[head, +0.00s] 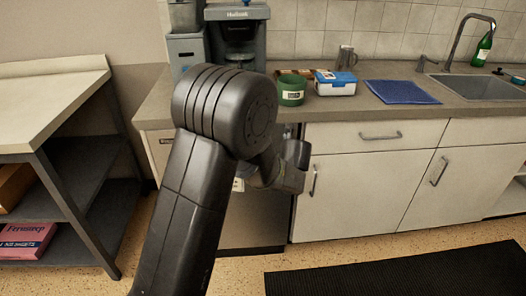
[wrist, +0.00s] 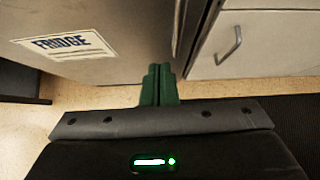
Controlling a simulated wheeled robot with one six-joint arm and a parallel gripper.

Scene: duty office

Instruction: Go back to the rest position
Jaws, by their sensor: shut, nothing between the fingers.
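My gripper (wrist: 160,84) shows in the wrist view with its two dark green fingers together and nothing between them. It points toward the gap beside a grey door with a "FRIDGE" label (wrist: 66,45). In the head view my arm rises from the bottom, bends at a large dark joint and reaches forward, low in front of the counter. The fingers cannot be made out there.
A counter (head: 345,112) holds a coffee machine (head: 238,35), a green pot (head: 291,92), a blue-and-white box (head: 335,84), a blue cloth (head: 402,92) and a sink (head: 480,88). A shelved table (head: 50,85) stands left. A black mat (head: 400,275) lies on the floor.

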